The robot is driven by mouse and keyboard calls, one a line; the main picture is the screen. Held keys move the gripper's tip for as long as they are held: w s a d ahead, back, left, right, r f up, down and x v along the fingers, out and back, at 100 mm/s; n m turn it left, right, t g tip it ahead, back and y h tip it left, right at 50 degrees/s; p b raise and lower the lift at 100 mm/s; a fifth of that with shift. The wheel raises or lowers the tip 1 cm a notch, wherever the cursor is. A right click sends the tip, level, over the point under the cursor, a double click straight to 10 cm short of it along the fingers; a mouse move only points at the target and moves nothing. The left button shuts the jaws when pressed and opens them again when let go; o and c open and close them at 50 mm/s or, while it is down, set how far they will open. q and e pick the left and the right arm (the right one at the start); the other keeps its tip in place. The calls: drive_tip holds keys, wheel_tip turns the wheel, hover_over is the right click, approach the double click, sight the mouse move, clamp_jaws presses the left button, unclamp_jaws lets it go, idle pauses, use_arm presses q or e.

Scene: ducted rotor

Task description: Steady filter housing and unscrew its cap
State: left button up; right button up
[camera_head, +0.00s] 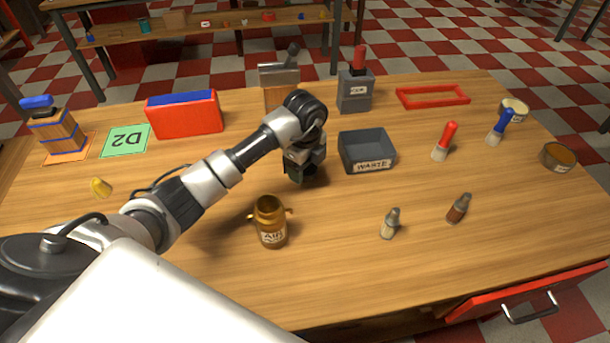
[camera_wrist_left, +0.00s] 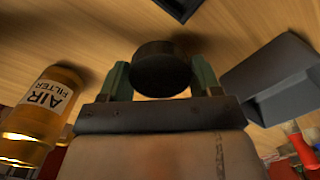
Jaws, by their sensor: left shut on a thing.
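The filter housing (camera_head: 271,224) is a brass-coloured jar with a label reading "AIR" and small side lugs. It stands upright on the table with its mouth uncovered. It also shows at the left of the left wrist view (camera_wrist_left: 42,112), labelled "AIR FILTER". My left gripper (camera_head: 297,172) is behind and to the right of the housing, apart from it. In the left wrist view its green fingers are shut on a dark round cap (camera_wrist_left: 162,68). In the head view the cap is mostly hidden by the gripper. My right gripper is not in view.
A grey "WASTE" tray (camera_head: 367,168) lies just right of my left gripper. Brushes (camera_head: 444,141) and a round tin (camera_head: 558,157) are farther right. A red box (camera_head: 184,116) stands at the back left. The front table is clear.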

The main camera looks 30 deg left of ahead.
sight(305, 184)
use_arm(q)
drive_tip(key=shift+f, duration=2.05)
drive_tip(key=shift+f, duration=0.15)
drive_tip(key=o, duration=1)
wheel_tip(305, 184, up, 12)
drive_tip(key=shift+r, duration=0.2)
